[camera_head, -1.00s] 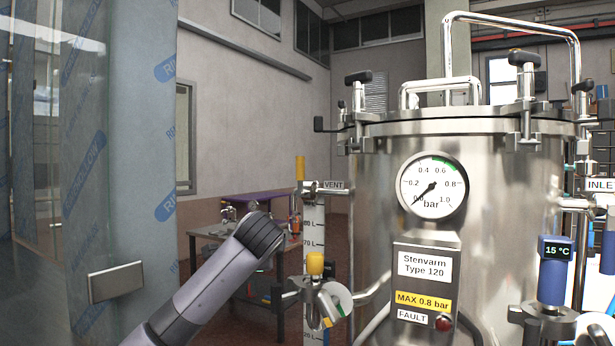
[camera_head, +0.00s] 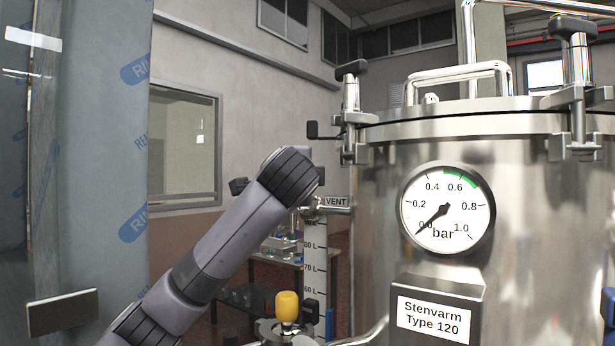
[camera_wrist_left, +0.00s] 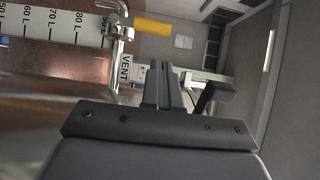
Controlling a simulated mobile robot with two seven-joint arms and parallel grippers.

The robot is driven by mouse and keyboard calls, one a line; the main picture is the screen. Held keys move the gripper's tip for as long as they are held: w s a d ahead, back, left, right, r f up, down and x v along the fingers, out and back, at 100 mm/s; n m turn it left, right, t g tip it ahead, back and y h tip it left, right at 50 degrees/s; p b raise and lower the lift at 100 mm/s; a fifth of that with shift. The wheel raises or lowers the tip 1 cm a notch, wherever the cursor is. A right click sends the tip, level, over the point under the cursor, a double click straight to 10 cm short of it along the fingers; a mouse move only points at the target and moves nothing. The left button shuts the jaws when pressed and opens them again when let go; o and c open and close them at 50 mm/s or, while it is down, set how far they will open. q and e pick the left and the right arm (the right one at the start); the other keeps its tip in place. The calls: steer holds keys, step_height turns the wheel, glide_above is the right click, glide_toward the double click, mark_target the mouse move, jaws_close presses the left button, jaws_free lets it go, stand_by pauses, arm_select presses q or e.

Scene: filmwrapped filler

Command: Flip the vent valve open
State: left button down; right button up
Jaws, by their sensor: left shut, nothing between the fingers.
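The yellow vent valve handle (camera_wrist_left: 152,27) shows in the left wrist view, in line with the level scale. In the head view my arm hides it; the VENT label (camera_head: 336,202) and pipe beside it show. The label (camera_wrist_left: 126,69) also shows in the wrist view. My left gripper (camera_wrist_left: 163,68) is shut and empty, near the label and to one side of the handle, with a visible gap. In the head view its fingers are hidden behind my arm. My right gripper is in neither view.
The steel tank (camera_head: 380,215) with its gauge (camera_head: 446,208) stands at right. A black clamp lever (camera_wrist_left: 214,94) is close beside my fingers. A second yellow knob (camera_head: 287,305) sits below the vent. A film-wrapped block (camera_head: 95,190) stands at left.

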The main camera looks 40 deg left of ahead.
arm_select(q)
steer(key=p+x, duration=0.2)
steer(key=x, duration=0.8)
steer(key=shift+p, duration=0.35)
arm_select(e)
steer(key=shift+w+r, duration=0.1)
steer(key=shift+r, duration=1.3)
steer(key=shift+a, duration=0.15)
arm_select(q)
steer(key=shift+a+r, duration=0.1)
steer(key=shift+a, duration=0.1)
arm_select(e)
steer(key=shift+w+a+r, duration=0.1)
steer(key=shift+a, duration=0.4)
